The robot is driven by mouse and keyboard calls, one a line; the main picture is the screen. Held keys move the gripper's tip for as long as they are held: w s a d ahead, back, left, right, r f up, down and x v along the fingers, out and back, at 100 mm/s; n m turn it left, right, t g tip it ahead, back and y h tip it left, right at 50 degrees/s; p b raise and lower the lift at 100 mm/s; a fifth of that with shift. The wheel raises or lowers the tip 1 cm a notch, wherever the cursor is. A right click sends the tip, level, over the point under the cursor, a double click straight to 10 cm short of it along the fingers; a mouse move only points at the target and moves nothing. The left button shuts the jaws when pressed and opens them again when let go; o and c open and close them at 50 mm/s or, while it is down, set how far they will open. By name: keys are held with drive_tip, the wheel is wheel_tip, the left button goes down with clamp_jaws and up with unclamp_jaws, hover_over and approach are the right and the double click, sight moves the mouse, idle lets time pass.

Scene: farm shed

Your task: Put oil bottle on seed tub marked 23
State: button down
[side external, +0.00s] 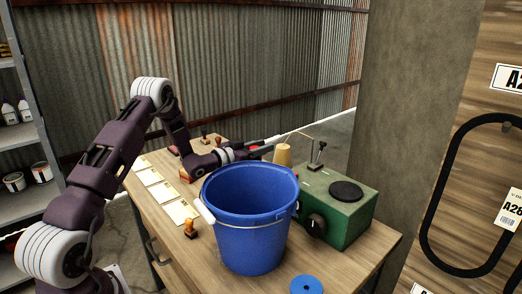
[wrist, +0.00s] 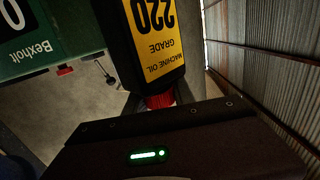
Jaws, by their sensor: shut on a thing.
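My gripper (side external: 262,147) is over the far part of the wooden bench, behind the blue bucket. In the wrist view, the oil bottle (wrist: 155,45) is dark, with a yellow label reading "220 grade machine oil" and a red cap (wrist: 160,100). My gripper (wrist: 152,104) is shut on it near the cap end. The bottle's far end is cut off by the top edge of that view. I see no tub marked 23 in either view.
A large blue bucket (side external: 245,225) stands at the bench (side external: 165,225) front.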

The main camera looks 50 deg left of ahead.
drive_tip(key=shift+f, duration=0.2)
drive_tip(key=c, duration=1.1)
unclamp_jaws()
drive_tip(key=shift+o, duration=0.2)
drive_tip(key=shift+r, duration=0.1)
drive_tip(key=s, duration=1.2)
drive_tip(key=shift+r, duration=0.3)
drive_tip(key=shift+a, duration=0.1)
